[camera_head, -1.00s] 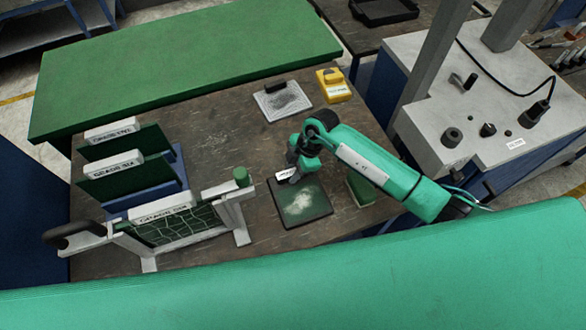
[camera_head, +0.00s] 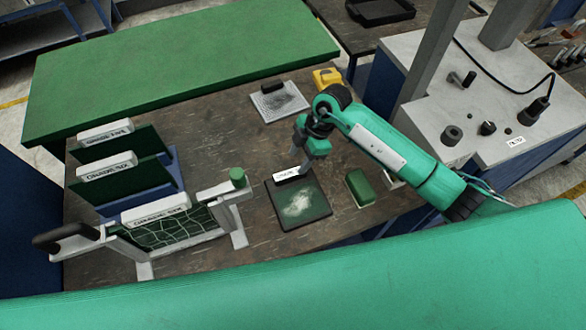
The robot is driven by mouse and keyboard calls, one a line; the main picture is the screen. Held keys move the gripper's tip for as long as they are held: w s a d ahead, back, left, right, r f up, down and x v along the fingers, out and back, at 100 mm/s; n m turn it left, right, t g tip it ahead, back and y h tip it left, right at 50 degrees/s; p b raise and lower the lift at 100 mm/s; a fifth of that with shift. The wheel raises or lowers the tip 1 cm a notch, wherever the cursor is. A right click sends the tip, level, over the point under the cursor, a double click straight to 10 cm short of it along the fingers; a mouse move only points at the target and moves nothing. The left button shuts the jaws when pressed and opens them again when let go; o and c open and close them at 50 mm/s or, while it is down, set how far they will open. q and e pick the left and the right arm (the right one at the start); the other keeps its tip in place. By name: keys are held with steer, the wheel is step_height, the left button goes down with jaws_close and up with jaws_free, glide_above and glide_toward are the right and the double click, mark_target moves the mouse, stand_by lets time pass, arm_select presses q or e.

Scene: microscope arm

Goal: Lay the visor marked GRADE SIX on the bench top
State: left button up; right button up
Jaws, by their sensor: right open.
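A dark flat plate (camera_head: 305,213) with a pale dusty patch lies flat on the bench top (camera_head: 240,150). Its handle (camera_head: 287,180) carries a white label that I cannot read. My right gripper (camera_head: 303,162) is open and empty above and just behind that handle. At the left, two green visors with white label bars stand upright in a blue rack: a rear one (camera_head: 130,148) and a middle one (camera_head: 125,186). A third label bar (camera_head: 156,208) tops the meshed panel in the front frame. The labels are too blurred to tell surely which reads GRADE SIX. My left gripper is not in view.
A white frame (camera_head: 240,238) with a green knob (camera_head: 237,176) stands left of the plate. A green block (camera_head: 360,187) is to its right. A speckled pad (camera_head: 280,104) and a yellow box (camera_head: 327,77) lie farther back. The bench is bare between rack and pad.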

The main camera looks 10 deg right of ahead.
steer(key=b+v, duration=0.1)
steer(key=v, duration=0.4)
steer(key=shift+r, duration=0.1)
stand_by(0.4)
